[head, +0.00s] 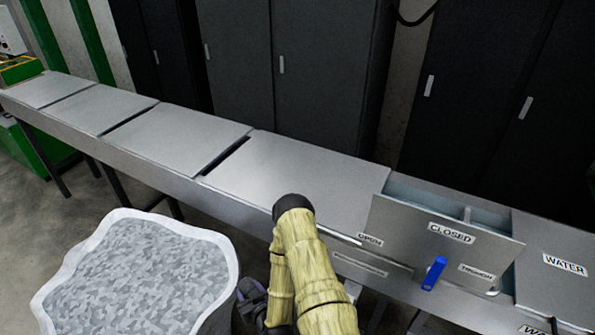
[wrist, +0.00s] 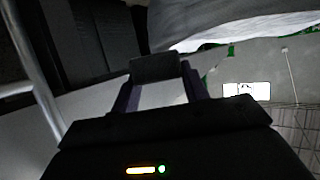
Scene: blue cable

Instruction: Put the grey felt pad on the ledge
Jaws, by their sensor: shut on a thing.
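In the wrist view, my gripper (wrist: 158,82) has its two purple-sided fingers closed on a small dark grey block, which looks like the felt pad (wrist: 156,67). The pad sits across the fingertips, clear of any surface that I can make out. In the head view, my tan arm hides most of the gripper, and the pad cannot be seen there. A long grey metal bench (head: 280,165) runs across the head view. I cannot tell which part of it is the ledge.
An open white bin (head: 135,275) of grey flakes stands at the lower left, beside my arm. An upright panel marked CLOSED (head: 415,240) with a blue handle (head: 434,273) rises at the right of the bench. Dark cabinets (head: 290,70) stand behind. The bench's middle top is clear.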

